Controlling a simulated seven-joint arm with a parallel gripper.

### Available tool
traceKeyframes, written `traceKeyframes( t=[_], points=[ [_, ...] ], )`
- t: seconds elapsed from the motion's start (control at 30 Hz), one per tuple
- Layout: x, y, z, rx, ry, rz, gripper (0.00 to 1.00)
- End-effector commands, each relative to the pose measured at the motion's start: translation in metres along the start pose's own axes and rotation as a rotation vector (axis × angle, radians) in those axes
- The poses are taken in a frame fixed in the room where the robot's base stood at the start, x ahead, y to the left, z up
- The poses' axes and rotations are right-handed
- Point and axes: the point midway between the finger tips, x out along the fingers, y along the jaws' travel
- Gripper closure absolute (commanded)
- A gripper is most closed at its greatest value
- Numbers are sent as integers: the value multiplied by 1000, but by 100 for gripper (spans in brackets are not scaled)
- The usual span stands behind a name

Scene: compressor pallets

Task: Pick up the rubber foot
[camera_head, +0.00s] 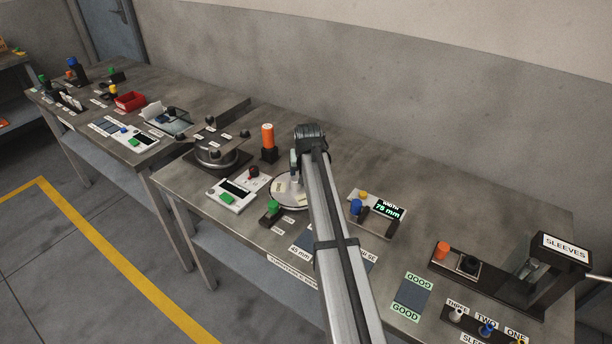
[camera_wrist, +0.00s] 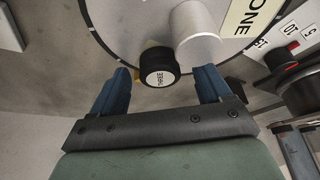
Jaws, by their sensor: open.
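In the head view my gripper (camera_head: 296,174) is over the white disc (camera_head: 285,194), and my arm hides much of that spot.
An orange cylinder on a black base (camera_head: 268,142) stands behind the disc. A white panel with a green button (camera_head: 233,191) is to its left. A blue-knobbed unit with a "75 mm" display (camera_head: 375,212) is to the right. The sleeves rack (camera_head: 548,275) stands far right.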

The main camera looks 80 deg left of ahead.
Motion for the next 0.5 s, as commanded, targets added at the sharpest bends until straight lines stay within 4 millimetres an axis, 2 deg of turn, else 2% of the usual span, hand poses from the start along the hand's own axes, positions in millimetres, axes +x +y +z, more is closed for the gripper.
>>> traceKeyframes(
  t=[0.2, 0.5],
  points=[
    [1, 0, 0, 0, 1, 0, 23],
    [1, 0, 0, 0, 1, 0, 51]
  ],
)
